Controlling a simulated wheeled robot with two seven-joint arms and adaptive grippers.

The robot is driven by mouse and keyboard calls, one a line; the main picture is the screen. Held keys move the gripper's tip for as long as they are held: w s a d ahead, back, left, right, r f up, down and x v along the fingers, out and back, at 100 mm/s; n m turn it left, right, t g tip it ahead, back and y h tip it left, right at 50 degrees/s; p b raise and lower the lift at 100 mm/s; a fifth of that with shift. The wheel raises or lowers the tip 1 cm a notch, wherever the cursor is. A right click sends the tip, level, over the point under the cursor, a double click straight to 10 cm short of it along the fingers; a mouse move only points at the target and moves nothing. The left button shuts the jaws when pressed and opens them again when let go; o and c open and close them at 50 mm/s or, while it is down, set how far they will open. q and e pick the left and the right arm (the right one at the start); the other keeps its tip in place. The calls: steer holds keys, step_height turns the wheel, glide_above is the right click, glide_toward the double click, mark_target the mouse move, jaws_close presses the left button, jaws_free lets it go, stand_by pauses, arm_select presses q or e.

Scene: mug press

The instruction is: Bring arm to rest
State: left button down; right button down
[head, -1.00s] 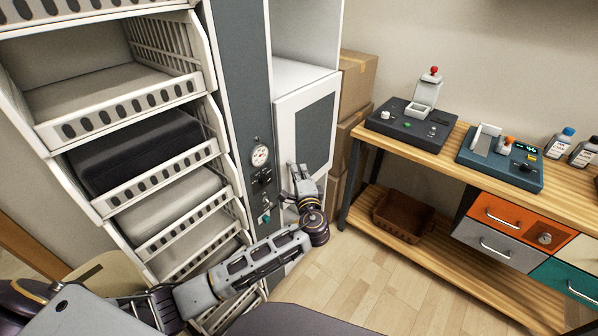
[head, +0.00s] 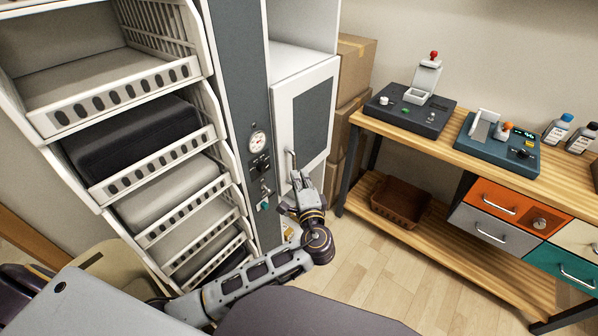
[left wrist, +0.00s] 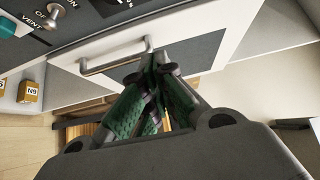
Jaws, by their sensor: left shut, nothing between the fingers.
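My left gripper (head: 297,180) is shut and empty in front of the white cabinet door with the dark panel (head: 309,112). The door looks closed. Its bar handle (head: 291,160) shows just above the fingertips in the head view. In the left wrist view the green-padded fingers (left wrist: 154,62) come together close to the handle (left wrist: 112,58); I cannot tell whether they touch it. My left arm reaches in low from the left. My right gripper is not in view.
A column with a gauge (head: 258,140) and switches stands left of the door, beside a rack of basket drawers (head: 160,158). A wooden bench (head: 400,130) with two devices stands at right, cardboard boxes (head: 354,62) behind. The floor (head: 390,270) between is clear.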

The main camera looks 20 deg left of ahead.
arm_select(q)
steer(key=shift+s+d, duration=0.1)
steer(key=shift+s, duration=0.15)
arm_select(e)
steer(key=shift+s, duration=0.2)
